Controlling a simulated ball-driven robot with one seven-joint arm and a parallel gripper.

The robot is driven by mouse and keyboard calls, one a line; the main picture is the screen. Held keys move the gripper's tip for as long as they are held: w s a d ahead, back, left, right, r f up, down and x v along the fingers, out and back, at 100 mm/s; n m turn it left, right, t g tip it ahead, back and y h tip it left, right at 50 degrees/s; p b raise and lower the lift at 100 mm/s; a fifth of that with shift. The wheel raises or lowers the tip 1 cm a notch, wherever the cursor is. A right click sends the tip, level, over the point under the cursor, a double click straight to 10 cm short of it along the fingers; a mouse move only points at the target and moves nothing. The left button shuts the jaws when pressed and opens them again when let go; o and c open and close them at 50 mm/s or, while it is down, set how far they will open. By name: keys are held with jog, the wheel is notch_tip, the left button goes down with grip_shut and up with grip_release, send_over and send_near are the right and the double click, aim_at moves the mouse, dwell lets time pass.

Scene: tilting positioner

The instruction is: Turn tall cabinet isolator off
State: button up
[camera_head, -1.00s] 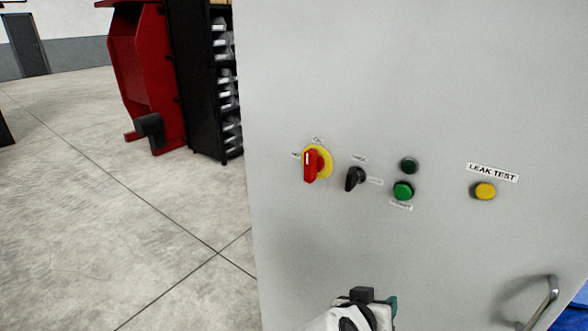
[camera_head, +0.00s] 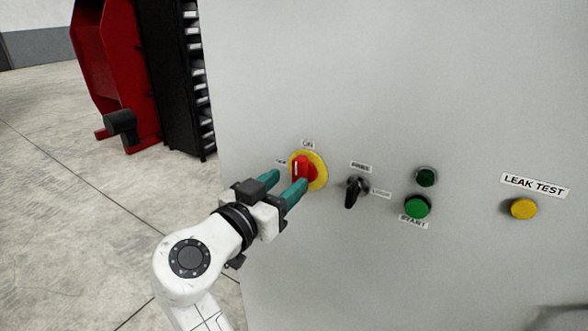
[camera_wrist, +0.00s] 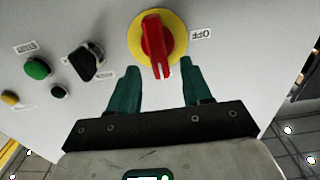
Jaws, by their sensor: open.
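The isolator is a red handle (camera_head: 302,165) on a yellow disc (camera_head: 318,168) on the grey cabinet's front. The handle stands upright, with the ON label (camera_head: 308,144) above it and a label to its left. In the wrist view the red handle (camera_wrist: 155,40) shows a white mark at its lower end, and the OFF label (camera_wrist: 201,34) is to the right. My gripper (camera_head: 284,183) is open and empty, its green fingers pointing at the isolator. In the wrist view the fingertips (camera_wrist: 159,65) lie on either side of the handle's marked end; contact cannot be told.
A black selector (camera_head: 355,190), a green START button (camera_head: 417,207), a dark green lamp (camera_head: 426,176) and a yellow LEAK TEST button (camera_head: 523,208) sit to the right. A red machine (camera_head: 110,70) and black shelf (camera_head: 180,80) stand behind left. Floor at left is clear.

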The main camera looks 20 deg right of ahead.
aim_at(296, 174)
jog(key=shift+p+x, duration=0.35)
jog(key=shift+x, duration=1.65)
jog(key=shift+s, duration=0.1)
grip_shut()
